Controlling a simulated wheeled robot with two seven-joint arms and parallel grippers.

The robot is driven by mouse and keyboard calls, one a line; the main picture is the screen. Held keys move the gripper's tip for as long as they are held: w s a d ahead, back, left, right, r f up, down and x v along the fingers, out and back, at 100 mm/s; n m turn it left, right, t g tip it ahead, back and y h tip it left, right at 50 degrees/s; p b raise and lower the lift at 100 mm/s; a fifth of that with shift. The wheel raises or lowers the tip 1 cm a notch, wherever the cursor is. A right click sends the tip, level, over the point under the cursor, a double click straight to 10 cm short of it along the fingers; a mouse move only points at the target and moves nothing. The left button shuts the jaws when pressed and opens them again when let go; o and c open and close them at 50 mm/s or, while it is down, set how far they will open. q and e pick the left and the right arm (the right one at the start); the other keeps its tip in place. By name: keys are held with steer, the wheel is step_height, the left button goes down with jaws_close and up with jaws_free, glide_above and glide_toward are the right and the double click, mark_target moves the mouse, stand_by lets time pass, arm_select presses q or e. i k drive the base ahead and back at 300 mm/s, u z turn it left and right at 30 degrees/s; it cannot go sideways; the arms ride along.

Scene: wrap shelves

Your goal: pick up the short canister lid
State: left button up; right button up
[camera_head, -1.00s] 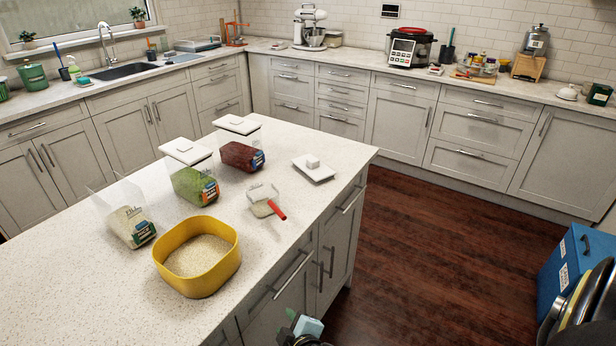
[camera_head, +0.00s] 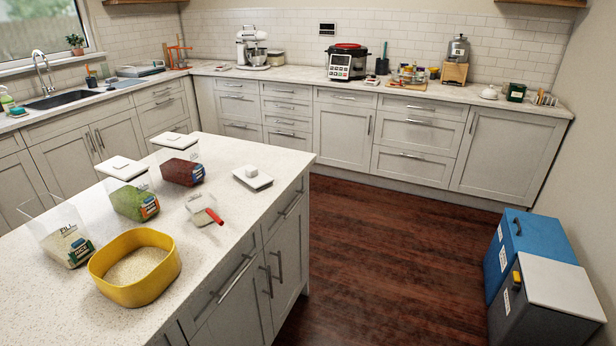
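A white square lid (camera_head: 252,178) with a block-shaped knob lies flat on the island counter (camera_head: 225,248), near its right edge. A clear canister (camera_head: 64,232) with pale contents stands without a lid at the left of the island. A canister with green contents (camera_head: 133,200) and one with dark red contents (camera_head: 182,169) each have a similar white lid on top. Neither of my grippers is in view.
A yellow bowl of grain (camera_head: 134,267) and a clear scoop with a red handle (camera_head: 205,212) sit on the island. Blue and grey bins (camera_head: 534,245) stand at the right wall. The wooden floor (camera_head: 390,260) between is clear.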

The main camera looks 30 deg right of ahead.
mark_target(257, 183)
steer(key=z, duration=1.7)
steer(key=i, duration=3)
steer(key=u, duration=3.75)
